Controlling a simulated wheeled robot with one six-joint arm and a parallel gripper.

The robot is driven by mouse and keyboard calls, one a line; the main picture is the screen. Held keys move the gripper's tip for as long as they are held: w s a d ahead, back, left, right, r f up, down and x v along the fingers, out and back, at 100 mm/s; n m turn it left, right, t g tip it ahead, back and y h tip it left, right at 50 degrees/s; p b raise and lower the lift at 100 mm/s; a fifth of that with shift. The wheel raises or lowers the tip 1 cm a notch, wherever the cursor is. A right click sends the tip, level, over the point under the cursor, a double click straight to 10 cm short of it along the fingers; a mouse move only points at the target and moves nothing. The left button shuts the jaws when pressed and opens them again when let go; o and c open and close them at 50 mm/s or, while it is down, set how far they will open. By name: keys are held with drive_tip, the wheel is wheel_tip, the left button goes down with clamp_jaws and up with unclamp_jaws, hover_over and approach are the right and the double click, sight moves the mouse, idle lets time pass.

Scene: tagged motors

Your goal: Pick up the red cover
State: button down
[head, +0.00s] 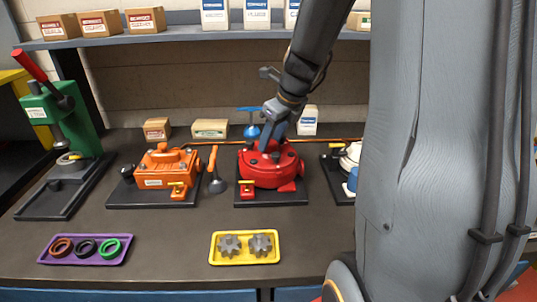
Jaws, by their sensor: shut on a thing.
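A round red motor unit (268,174) sits on a black base plate (285,199) in the middle of the bench in the head view; its red upper part is the cover. A small red and yellow tag piece (247,189) is at its front left. My gripper (272,136) comes down from above onto the top of the red cover and is shut on it. The fingertips are small and partly hidden against the cover. The cover appears to sit at the motor's place; I cannot tell whether there is a gap beneath it.
An orange motor (166,171) stands to the left and a white motor (350,158) to the right, partly hidden by my arm. A green press (58,122) is at far left. A purple tray (86,250) and a yellow tray (217,254) lie in front.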

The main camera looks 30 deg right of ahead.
drive_tip(key=shift+r, duration=0.15)
wheel_tip(320, 180, up, 9)
drive_tip(key=b, duration=0.3)
hover_over(271, 142)
drive_tip(key=shift+t, duration=0.3)
drive_tip(key=shift+f, duration=2.75)
drive_tip(key=shift+p, duration=0.3)
drive_tip(key=shift+f+b, duration=0.55)
drive_tip(key=shift+f, duration=1.3)
drive_tip(key=c, duration=1.1)
unclamp_jaws()
drive_tip(key=shift+o, duration=0.3)
drive_tip(key=shift+a, duration=0.1)
drive_tip(key=shift+s+f, duration=0.1)
drive_tip(key=shift+f, duration=0.05)
